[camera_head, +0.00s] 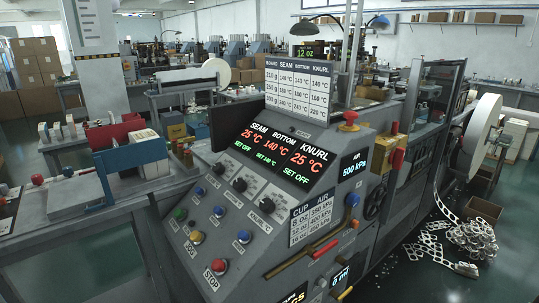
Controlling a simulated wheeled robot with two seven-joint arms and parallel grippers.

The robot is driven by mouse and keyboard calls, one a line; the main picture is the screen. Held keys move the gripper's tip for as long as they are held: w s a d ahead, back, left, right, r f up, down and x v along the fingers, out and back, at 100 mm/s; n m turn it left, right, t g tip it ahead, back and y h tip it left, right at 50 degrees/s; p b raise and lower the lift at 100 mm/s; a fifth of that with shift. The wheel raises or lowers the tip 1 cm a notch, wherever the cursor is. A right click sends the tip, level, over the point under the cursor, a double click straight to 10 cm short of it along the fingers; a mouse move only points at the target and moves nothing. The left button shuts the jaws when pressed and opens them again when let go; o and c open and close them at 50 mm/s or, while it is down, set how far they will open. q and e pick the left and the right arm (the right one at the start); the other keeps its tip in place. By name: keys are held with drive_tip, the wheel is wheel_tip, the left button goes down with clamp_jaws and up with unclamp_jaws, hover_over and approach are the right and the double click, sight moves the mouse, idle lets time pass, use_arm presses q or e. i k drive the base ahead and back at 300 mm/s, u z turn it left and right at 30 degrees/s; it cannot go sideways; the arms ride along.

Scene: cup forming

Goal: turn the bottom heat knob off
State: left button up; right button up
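A grey machine console fills the middle of the head view. Its sloped panel carries three black knobs in a diagonal row: the seam knob (219,168), the bottom heat knob (240,184) in the middle, and the knurl knob (267,206). The exact pointer direction of the bottom knob is too small to tell. The black display (278,148) above reads bottom 140 °C with set 140 °C in green. Seam and knurl each read 25 °C, set off. Neither of my grippers is in view.
Blue buttons (219,211), a green button (180,214), a yellow button (196,237) and a red stop button (219,266) sit close below the knobs. A red mushroom button (350,118) and levers (326,248) are at right. A side table (75,222) stands left.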

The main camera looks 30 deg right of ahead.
sight(239, 184)
drive_tip(key=z, duration=1.1)
